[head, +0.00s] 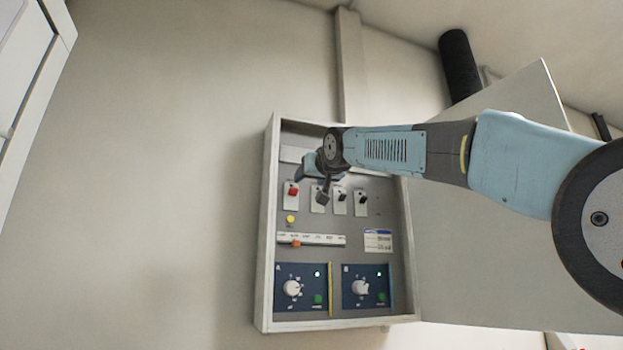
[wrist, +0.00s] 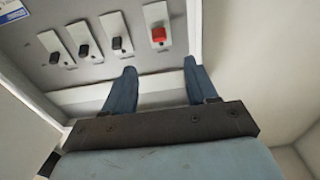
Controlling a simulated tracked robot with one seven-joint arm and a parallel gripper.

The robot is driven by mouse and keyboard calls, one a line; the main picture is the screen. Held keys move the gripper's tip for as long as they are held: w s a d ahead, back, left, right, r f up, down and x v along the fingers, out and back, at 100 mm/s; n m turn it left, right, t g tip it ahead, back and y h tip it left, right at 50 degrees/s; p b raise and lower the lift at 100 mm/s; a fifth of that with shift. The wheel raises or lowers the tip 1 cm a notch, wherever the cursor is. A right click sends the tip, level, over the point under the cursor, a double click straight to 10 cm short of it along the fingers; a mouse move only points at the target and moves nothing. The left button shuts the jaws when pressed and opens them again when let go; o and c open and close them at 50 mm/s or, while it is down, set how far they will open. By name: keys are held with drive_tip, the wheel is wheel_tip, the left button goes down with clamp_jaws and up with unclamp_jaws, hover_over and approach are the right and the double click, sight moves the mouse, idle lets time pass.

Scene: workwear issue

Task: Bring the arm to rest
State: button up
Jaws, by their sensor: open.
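My gripper (wrist: 160,64) is open and empty in the wrist view, its two blue fingers apart with the panel behind them. In the head view my gripper (head: 315,178) is small and partly hidden by my wrist, in front of the upper part of the control box (head: 268,230). My arm reaches in from the right edge. The red switch (head: 292,190) and several black toggle switches (head: 341,198) are close to my gripper. In the wrist view the red switch (wrist: 158,35) and a black toggle (wrist: 117,44) lie beyond the fingertips, with no visible contact.
The box also holds a yellow button (head: 290,219), a slider with an orange knob (head: 297,243), a label (head: 378,240) and two blue dial modules (head: 301,289) with green lights. A large pale panel (head: 480,250) stands at the right. The wall left of the box is bare.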

drive_tip(key=s+d+f+m+g+h, duration=0.1)
drive_tip(key=s+d+f+g+h, duration=0.1)
drive_tip(key=d+f, duration=0.8)
drive_tip(key=s+d+f+m+g+h, duration=0.2)
drive_tip(key=s+d+f, duration=0.1)
drive_tip(key=d+f, duration=0.7)
drive_tip(key=s+d+f+g+h, duration=0.1)
drive_tip(key=s+d+f+g, duration=0.1)
drive_tip(key=s+f, duration=0.6)
drive_tip(key=s+d+f+m+g+h, duration=0.1)
drive_tip(key=s+d+f+g, duration=0.1)
drive_tip(key=s+d+f, duration=0.3)
drive_tip(key=s+d+f+m+g+h, duration=0.1)
drive_tip(key=s+d+f+g+h, duration=0.1)
drive_tip(key=s+f, duration=1.1)
wheel_tip(320, 180, down, 10)
drive_tip(key=shift+s+d+f+g, duration=0.1)
drive_tip(key=shift+s+d+g, duration=0.1)
drive_tip(key=shift+d+g, duration=0.4)
